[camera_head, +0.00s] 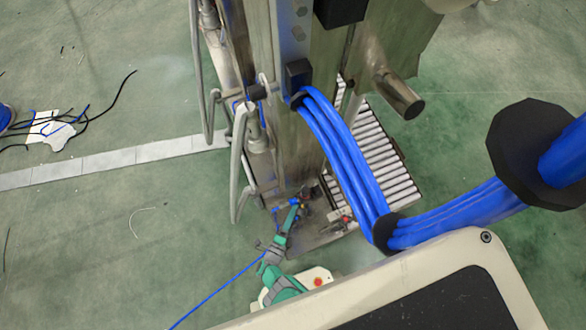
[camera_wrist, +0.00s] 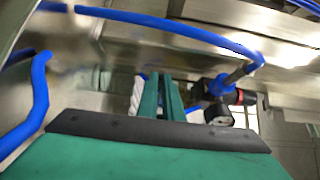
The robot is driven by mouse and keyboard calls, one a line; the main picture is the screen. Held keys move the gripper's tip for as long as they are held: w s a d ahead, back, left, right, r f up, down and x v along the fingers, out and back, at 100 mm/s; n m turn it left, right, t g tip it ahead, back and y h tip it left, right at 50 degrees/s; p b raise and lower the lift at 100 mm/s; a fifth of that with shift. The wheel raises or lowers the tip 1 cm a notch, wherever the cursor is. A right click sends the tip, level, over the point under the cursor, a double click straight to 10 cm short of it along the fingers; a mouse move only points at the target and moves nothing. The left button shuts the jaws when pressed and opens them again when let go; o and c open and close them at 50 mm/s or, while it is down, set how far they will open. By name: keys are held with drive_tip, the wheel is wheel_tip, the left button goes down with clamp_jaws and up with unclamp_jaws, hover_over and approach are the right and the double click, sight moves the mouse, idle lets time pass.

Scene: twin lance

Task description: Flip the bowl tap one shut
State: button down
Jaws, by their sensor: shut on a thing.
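My gripper (camera_head: 294,211), with green fingers, reaches up to a cluster of small fittings low on the metal machine. In the wrist view my gripper (camera_wrist: 160,84) has its two fingers close together, shut on a small part that they hide. A blue fitting (camera_wrist: 219,87) with a grey stem, a black round piece and a red part lies just right of the fingers.
Thick blue hoses (camera_head: 345,150) arch down the machine's right side. A roller conveyor (camera_head: 378,165) stands behind them. Bent metal rails (camera_head: 238,165) stick out on the left. A thin blue line (camera_head: 215,292) trails over the green floor, which is mostly open at left.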

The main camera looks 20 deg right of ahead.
drive_tip(key=c, duration=2.2)
unclamp_jaws()
drive_tip(key=shift+w+a, duration=0.1)
drive_tip(key=shift+s, duration=0.2)
drive_tip(key=v, duration=1)
drive_tip(key=shift+s+a, duration=0.15)
